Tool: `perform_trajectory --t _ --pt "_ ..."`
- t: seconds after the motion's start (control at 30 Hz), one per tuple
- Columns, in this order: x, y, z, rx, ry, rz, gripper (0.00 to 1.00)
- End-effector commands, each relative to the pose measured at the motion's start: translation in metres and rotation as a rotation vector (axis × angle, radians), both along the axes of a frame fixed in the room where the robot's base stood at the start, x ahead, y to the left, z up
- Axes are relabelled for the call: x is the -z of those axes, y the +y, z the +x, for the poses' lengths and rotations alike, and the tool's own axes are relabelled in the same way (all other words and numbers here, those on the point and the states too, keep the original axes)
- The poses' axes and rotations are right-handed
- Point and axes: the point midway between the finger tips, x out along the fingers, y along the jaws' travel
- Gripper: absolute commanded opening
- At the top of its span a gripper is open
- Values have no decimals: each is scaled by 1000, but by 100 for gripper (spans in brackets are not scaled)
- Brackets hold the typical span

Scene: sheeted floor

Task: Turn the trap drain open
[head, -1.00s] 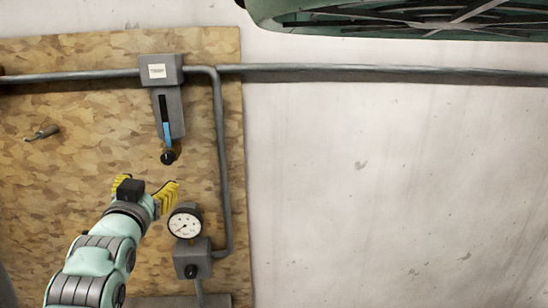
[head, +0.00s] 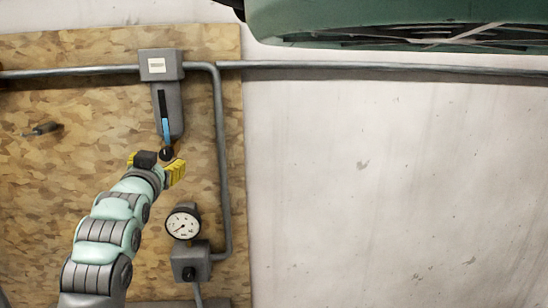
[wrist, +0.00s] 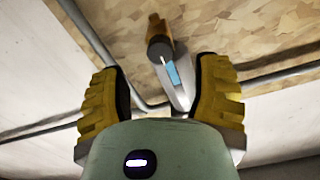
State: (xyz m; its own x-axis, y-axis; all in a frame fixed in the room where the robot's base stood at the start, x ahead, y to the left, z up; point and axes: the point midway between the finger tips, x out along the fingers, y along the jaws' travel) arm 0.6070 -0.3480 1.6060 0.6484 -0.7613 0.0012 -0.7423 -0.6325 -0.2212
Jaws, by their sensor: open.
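A grey box (head: 160,65) with a small white label sits on the pipe; the label is too small to read. Below it a grey plate (head: 174,112) carries a blue lever or strip (head: 165,128) ending in a round black knob (head: 166,153). I cannot tell for certain that this is the trap drain. My gripper (head: 158,165), with yellow fingers, is open just at the knob. In the wrist view the knob (wrist: 159,47) shows ahead of and between the open fingers, and nothing is gripped.
A round gauge (head: 183,224) stands above a grey box with a dark knob (head: 189,273), right of my arm. A pipe (head: 223,160) runs down the board's right side. A small handle (head: 44,129) protrudes at left. A green housing (head: 400,22) hangs at upper right.

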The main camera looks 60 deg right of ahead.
Motion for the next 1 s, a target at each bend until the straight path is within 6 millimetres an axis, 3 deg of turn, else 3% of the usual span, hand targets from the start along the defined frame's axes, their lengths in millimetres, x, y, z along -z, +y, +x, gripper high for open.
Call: perform_trajectory --t 0.5,1.0 --pt "-2 -35 27 3 1 3 63" --pt "1 -43 35 2 0 2 63"
